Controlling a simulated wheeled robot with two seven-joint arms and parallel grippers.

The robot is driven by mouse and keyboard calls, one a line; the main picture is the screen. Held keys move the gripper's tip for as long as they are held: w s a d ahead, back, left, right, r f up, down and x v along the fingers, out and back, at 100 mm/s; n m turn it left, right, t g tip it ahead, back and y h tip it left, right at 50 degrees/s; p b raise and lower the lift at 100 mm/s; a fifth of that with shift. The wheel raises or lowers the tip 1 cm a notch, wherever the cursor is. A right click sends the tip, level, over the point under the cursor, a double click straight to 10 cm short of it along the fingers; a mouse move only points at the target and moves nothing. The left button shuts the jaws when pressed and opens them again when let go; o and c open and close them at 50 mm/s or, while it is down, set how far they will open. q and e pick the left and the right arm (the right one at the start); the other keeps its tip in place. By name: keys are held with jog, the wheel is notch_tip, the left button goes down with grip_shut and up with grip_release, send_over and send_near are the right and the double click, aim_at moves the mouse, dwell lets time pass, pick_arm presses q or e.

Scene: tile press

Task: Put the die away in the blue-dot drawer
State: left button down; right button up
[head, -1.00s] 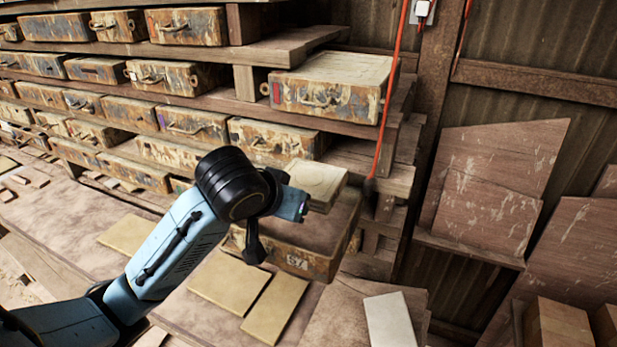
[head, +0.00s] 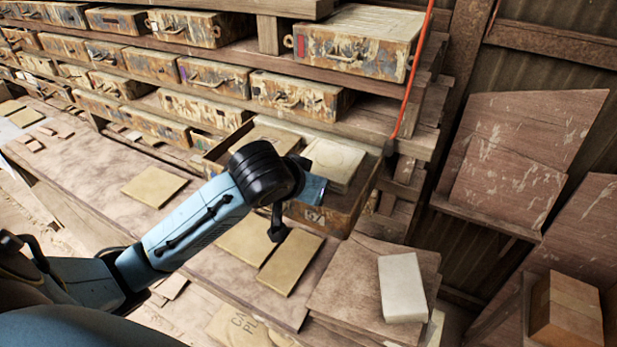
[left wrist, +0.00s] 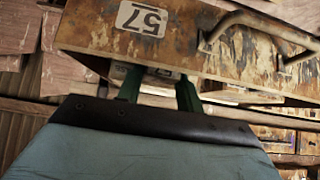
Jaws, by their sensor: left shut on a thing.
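The die (head: 335,161) is a pale, square slab with a round mark on top. My left gripper (head: 312,187) is shut on its near edge, over the open drawer (head: 337,216). I cannot tell whether the die touches the drawer floor. The drawer is rusty, pulled out from the rack, with a white number label on its front; no blue dot shows on it. In the left wrist view, the drawer front (left wrist: 180,42) shows the label 57 and a handle. There the fingers (left wrist: 158,88) grip the die's marked edge, mostly hidden behind the drawer front. My right gripper is out of view.
Closed drawers (head: 210,75) fill the rack, and one with a red mark (head: 355,45) sits above right. A red cord (head: 412,80) hangs beside the open drawer. Tan plates (head: 290,262) and a white block (head: 402,287) lie on the bench below.

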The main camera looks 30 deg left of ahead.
pick_arm(q)
jog(key=shift+f, duration=0.55)
dwell(0.5)
